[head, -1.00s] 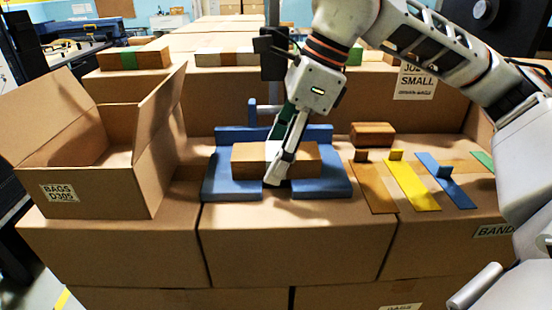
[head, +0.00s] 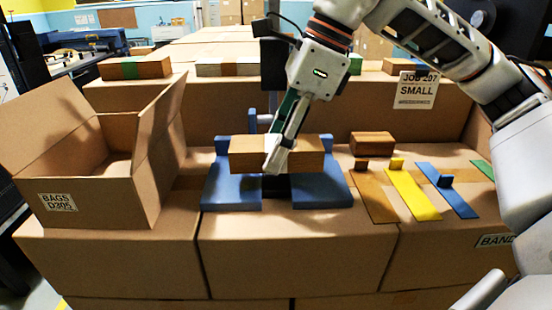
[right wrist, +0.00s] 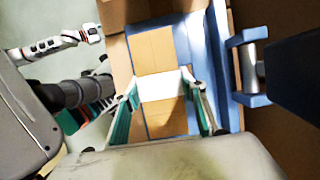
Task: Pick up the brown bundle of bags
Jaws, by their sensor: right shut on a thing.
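The brown bundle of bags (head: 248,152) is a brown block at the blue stand (head: 322,192). My right gripper (head: 276,160) comes down from above and is shut on the bundle near its middle. The bundle sits a little above the stand's base, with a dark gap under its middle. In the right wrist view the bundle (right wrist: 154,50) lies between the two fingers (right wrist: 163,105), with a bright white patch across it. The finger behind the bundle is hidden in the head view.
An open carton labelled BAGS D305 (head: 100,205) stands at left. At right lie a brown strip (head: 372,200), a yellow strip (head: 412,190), a blue strip (head: 446,188) and a small brown block (head: 372,143). More bundles, one green-banded (head: 135,68), stand behind on a carton ledge.

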